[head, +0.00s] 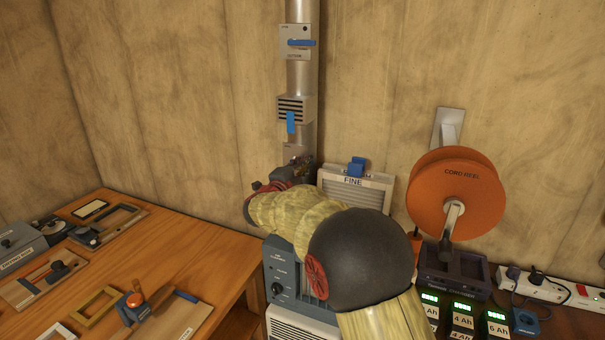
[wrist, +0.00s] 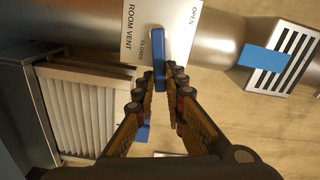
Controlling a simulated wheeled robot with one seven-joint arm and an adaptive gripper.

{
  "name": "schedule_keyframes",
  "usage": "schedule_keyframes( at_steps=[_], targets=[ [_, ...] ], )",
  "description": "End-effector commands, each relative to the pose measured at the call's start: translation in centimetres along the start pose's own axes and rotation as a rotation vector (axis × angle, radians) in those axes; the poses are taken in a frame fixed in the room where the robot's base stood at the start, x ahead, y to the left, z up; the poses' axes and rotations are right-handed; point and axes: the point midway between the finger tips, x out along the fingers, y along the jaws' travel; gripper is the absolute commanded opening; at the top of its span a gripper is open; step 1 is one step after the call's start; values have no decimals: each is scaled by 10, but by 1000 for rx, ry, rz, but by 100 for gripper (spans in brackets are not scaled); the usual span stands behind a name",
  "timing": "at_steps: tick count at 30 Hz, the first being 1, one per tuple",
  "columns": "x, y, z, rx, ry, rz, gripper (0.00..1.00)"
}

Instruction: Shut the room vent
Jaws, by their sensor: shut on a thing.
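The room vent plate (wrist: 130,22) is white, with the words ROOM VENT, OPEN and CLOSED, and sits on the metal duct in the wrist view. Its blue lever (wrist: 159,50) lies beside the CLOSED word and sticks out past the plate's edge, crosswise to the duct. My gripper (wrist: 161,82) is shut on the lever's outer part, one finger on each side. In the head view my gripper (head: 297,168) is at the duct's lower part, and my arm hides most of it. Only the upper part of the plate (head: 294,151) shows there; the lever is hidden.
Above on the duct (head: 301,75) are a louvred outlet (head: 291,108) with a blue strip and another plate (head: 295,44) with a blue lever. A filter unit marked FINE (head: 357,188) and an orange cord reel (head: 456,205) stand right. A wooden bench (head: 190,255) holds tools at left.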

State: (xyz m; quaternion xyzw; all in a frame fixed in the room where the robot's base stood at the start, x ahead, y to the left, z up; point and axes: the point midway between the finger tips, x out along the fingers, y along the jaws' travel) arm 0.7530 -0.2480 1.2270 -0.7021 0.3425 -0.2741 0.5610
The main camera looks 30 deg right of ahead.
Motion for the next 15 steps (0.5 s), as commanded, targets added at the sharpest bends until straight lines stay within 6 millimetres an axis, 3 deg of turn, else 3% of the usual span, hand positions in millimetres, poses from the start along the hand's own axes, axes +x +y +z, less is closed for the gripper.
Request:
schedule_keyframes(
  at_steps=[3, 15],
  targets=[
    [0, 10, 1, 79, 1, 1, 0],
    [0, 15, 2, 223, 1, 2, 0]
  ],
)
